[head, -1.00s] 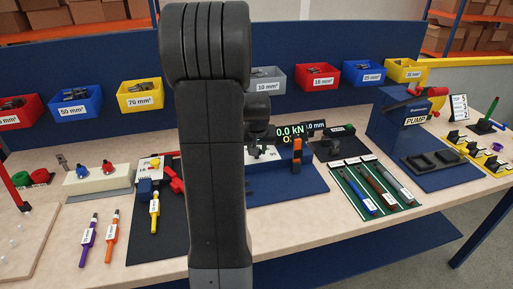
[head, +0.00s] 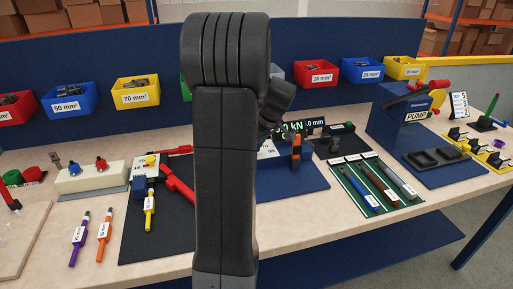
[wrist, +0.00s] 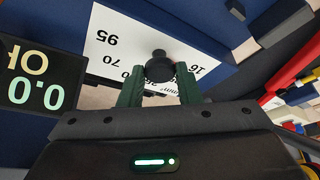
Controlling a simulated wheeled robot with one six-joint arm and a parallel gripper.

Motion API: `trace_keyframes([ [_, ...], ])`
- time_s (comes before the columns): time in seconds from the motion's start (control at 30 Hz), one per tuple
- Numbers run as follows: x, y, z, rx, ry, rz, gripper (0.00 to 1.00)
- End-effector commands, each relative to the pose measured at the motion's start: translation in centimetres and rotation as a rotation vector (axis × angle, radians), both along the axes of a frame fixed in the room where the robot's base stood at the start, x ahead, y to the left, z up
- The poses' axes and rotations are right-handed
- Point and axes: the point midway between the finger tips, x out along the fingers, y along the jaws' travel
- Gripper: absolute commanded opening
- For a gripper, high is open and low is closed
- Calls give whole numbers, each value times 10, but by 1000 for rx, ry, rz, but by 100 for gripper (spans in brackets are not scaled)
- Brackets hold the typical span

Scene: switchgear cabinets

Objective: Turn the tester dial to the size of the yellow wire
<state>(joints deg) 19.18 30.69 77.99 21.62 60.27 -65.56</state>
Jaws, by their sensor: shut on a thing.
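The tester dial is a black round knob (wrist: 159,66) on a white plate (wrist: 120,42) marked 95, 70 and 16, upside down in the wrist view. My gripper (wrist: 157,76) has its green fingers on both sides of the knob and is shut on it. The knob hides some marks, so I cannot tell which size it points at. The tester's display (wrist: 38,78) reads 0.0 there. In the head view the blue tester (head: 290,181) stands right of my arm, which hides the gripper and dial. The yellow wire (head: 149,208) lies on a dark mat, its label unreadable.
Purple (head: 79,238) and orange (head: 104,236) wires lie left of the mat. A red-handled tool (head: 177,180) lies beside my arm. A green tray (head: 357,196) of tools and a blue pump (head: 400,125) stand to the right. Several bins line the back.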

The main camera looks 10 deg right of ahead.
Motion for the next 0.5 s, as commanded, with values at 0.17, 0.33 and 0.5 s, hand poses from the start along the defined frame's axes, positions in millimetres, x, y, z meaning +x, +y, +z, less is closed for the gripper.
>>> trace_keyframes([
  [0.17,1,-1,0,-1,-3,89,8],
  [0.33,1,-1,1,-1,-2,141,8],
  [0.5,1,-1,1,-2,-1,164,8],
])
